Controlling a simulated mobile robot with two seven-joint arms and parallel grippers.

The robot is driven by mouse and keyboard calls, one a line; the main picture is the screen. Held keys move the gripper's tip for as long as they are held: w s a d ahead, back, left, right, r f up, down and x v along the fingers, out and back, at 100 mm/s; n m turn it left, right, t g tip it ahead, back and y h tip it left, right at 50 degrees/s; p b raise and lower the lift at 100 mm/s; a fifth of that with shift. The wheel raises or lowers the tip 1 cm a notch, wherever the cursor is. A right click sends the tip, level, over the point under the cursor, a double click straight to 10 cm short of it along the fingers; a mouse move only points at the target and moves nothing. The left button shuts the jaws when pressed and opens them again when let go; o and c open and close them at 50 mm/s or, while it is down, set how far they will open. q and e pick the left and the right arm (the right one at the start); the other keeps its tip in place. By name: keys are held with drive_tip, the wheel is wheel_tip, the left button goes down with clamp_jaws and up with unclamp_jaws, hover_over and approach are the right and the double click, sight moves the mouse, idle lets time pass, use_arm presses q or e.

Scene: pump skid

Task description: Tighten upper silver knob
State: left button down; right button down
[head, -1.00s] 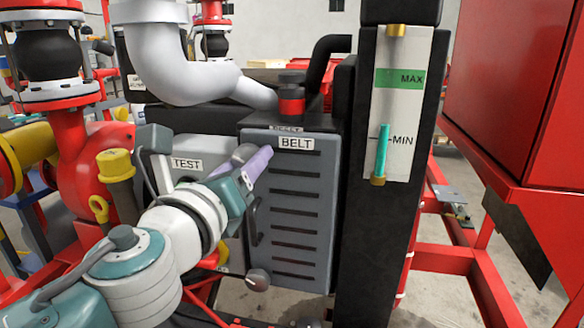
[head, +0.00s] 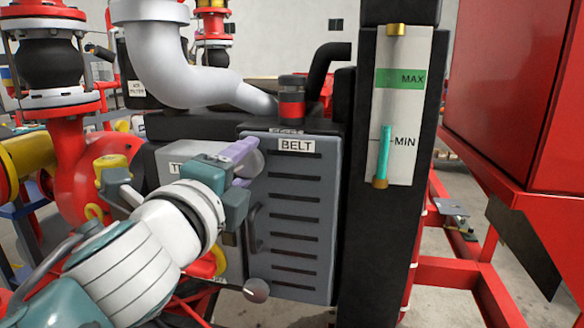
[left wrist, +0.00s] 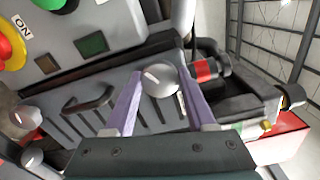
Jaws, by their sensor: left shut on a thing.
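The upper silver knob (head: 253,164) is a round grey metal knob at the upper left edge of the grey slotted BELT cover (head: 288,215). My left gripper (head: 242,158) has its two purple fingers at this knob and is shut on it. In the left wrist view the knob (left wrist: 160,80) sits between the fingertips of my left gripper (left wrist: 163,84). The fingers hide part of the knob in the head view. A lower silver knob (head: 256,290) sits at the cover's bottom left corner. My right gripper is in neither view.
A dark handle (head: 254,229) is on the cover's left side. A red and black cap (head: 291,98) stands above it. A black post with a level gauge (head: 384,155) stands to the right. A thick silver pipe (head: 165,60) passes above my left arm.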

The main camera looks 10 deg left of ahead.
use_arm(q)
drive_tip(key=n, duration=0.4)
drive_tip(key=shift+n, duration=2.9)
drive_tip(key=shift+c, duration=1.1)
unclamp_jaws()
drive_tip(key=shift+s, duration=0.1)
drive_tip(key=s, duration=0.9)
drive_tip(key=shift+s+a, duration=0.15)
drive_tip(key=shift+s, duration=0.25)
